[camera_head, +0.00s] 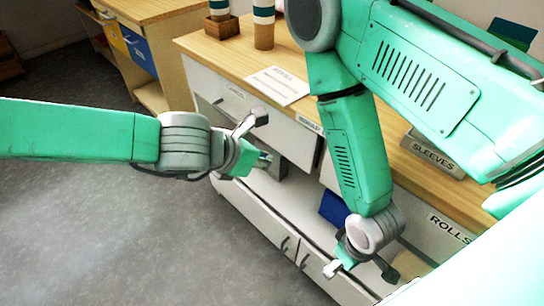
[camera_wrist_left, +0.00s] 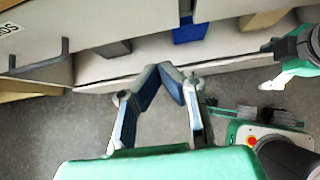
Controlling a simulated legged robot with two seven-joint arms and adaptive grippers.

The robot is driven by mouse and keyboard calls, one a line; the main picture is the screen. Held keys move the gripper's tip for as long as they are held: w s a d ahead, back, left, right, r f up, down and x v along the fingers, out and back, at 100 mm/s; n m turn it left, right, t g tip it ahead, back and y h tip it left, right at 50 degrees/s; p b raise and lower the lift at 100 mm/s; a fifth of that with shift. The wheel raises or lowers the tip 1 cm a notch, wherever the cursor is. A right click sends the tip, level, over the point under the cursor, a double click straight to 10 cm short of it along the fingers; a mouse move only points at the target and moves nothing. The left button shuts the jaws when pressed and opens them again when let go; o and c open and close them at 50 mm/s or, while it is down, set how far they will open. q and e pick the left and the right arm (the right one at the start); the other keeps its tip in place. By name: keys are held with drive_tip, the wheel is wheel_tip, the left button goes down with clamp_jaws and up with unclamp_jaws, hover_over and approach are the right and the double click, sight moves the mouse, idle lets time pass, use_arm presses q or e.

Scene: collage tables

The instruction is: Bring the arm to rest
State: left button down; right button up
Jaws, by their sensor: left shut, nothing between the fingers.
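My left gripper (camera_head: 258,141) reaches in from the left in the head view, in front of the white drawer fronts. In the left wrist view its blue-padded fingers (camera_wrist_left: 170,72) come together at the tips with nothing between them. The forearm is roughly level. My right gripper (camera_head: 358,268) hangs low in front of the counter on the right, below its bent arm. Its fingers are partly hidden, and I cannot tell whether they are open or shut. Part of my right arm (camera_wrist_left: 300,52) also shows in the left wrist view.
A wooden counter (camera_head: 225,52) carries cups and a paper sheet (camera_head: 277,85). Below are white drawers (camera_head: 215,92) with handles and a low shelf holding a blue box (camera_head: 334,208). Another cabinet (camera_head: 125,35) stands at the back left. Grey floor (camera_head: 90,235) is clear at the left.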

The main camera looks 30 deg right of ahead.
use_arm(q)
drive_tip(key=s+a+f+m+y, duration=0.2)
drive_tip(key=s+a+f+m, duration=0.3)
drive_tip(key=a+f, duration=0.45)
drive_tip(key=s+a+f+m+y, duration=0.3)
drive_tip(key=s+a+f+m, duration=0.25)
drive_tip(key=a+f, duration=0.4)
drive_tip(key=s+a+m+y, duration=0.1)
drive_tip(key=s+a+m, duration=0.2)
drive_tip(key=a, duration=0.6)
drive_tip(key=s+a+f+m+g+y, duration=0.1)
drive_tip(key=s+a+m, duration=0.3)
drive_tip(key=a, duration=0.5)
drive_tip(key=s+a+m+g+y, duration=0.1)
drive_tip(key=s+a+m, duration=0.3)
drive_tip(key=a, duration=0.4)
drive_tip(key=shift+a+f+m+y, duration=0.25)
drive_tip(key=shift+a+m+y, duration=0.05)
drive_tip(key=shift+a+m, duration=0.1)
drive_tip(key=shift+d+r, duration=0.1)
drive_tip(key=shift+d, duration=0.2)
drive_tip(key=shift+a, duration=0.15)
